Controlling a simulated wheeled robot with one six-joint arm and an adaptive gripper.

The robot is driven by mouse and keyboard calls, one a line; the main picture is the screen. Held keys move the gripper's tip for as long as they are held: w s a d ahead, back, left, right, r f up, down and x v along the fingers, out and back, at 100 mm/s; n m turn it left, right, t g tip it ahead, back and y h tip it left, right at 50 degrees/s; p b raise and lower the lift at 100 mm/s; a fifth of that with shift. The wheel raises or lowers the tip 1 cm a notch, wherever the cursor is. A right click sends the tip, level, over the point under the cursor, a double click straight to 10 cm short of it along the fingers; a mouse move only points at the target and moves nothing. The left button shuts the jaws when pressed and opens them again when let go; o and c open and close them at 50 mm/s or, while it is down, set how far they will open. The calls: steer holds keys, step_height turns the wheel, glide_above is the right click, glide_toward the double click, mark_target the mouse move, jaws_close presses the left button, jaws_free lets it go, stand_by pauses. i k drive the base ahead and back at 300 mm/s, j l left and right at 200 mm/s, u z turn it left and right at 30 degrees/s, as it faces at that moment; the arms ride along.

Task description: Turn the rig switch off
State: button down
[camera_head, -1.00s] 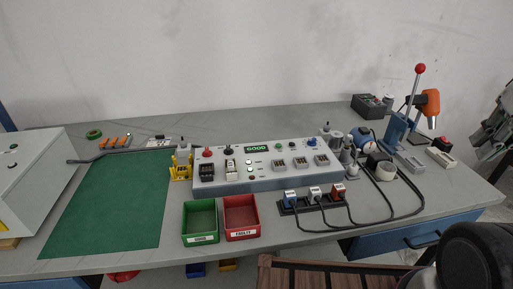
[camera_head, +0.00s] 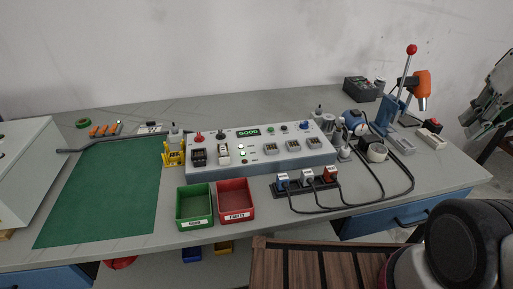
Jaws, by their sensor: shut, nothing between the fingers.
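The test rig (camera_head: 290,160) is a long light-grey console in the middle of the bench, with a small display reading GOOD in green. On its left part are a red button (camera_head: 199,137), a black knob (camera_head: 220,135), a black block (camera_head: 199,157) and a white-and-black switch-like part (camera_head: 224,153). Which of these is the rig switch, and its position, is too small to tell. My gripper is not in view. A dark rounded part of my arm fills the lower right corner, apart from the rig.
A green bin (camera_head: 195,222) and a red bin (camera_head: 236,217) stand in front of the rig. A plug strip (camera_head: 304,198) with black cables lies at its front right. A press with a red-knobbed lever (camera_head: 411,50) stands at the right. The green mat (camera_head: 100,205) is bare.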

mark_target(200, 138)
steer(key=j+u, duration=0.25)
steer(key=j, duration=0.4)
steer(key=i+j+u, duration=0.15)
steer(key=j+u, duration=0.15)
steer(key=j, duration=0.3)
